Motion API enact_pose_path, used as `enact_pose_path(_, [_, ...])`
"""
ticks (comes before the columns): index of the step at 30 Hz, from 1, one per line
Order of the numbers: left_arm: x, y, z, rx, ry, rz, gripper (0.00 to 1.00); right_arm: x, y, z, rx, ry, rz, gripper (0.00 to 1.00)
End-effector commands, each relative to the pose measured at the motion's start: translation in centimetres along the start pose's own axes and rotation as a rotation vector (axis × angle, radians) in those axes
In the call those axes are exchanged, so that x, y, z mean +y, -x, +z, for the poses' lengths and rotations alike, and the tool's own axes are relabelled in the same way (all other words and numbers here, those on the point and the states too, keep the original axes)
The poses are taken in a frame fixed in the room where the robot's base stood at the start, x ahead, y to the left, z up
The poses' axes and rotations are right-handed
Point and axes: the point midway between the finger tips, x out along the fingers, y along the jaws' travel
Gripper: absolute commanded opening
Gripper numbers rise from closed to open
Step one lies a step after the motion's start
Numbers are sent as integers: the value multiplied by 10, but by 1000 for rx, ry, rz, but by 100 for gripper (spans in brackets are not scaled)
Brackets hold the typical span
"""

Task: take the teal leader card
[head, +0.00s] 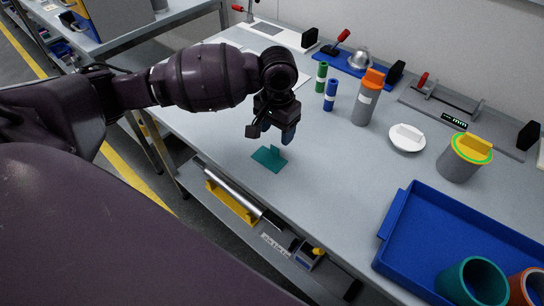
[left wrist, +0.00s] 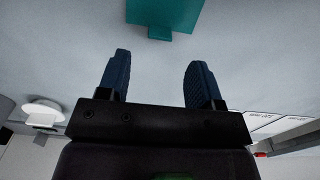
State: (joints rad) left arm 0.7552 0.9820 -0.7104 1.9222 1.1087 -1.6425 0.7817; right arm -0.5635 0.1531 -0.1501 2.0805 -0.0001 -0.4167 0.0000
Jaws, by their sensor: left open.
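The teal leader card (head: 266,160) lies flat on the grey table near its front edge, with a small upright tab on it. In the left wrist view the card (left wrist: 187,14) shows at the top edge, partly cut off, beyond the fingertips. My left gripper (head: 272,134) is above the table, just behind and above the card in the head view. Its two blue fingers (left wrist: 158,75) are apart with nothing between them. My right gripper is not in view.
A blue tray (head: 400,222) with a teal cup (head: 472,283) and an orange cup (head: 527,287) is at the right. Green (head: 321,77) and blue (head: 330,94) cylinders, a grey orange-topped cylinder (head: 365,104), a white disc (head: 406,143) and a yellow-topped grey container (head: 460,165) stand behind.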

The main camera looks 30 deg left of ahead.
Motion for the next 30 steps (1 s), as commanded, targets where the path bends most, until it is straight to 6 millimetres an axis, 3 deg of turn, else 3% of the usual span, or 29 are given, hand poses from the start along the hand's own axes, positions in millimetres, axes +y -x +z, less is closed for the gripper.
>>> enact_pose_path(6, [0,-14,1,-1,0,0,60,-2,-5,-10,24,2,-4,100])
enact_pose_path(16, [1,-57,6,-4,0,1,60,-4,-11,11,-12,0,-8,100])
enact_pose_path(24, [1,-58,6,3,0,-1,60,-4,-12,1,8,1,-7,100])
enact_pose_path(25, [1,-58,6,3,0,-1,58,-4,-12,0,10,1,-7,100])
enact_pose_path(30, [1,-58,6,3,0,0,32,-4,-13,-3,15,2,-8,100])
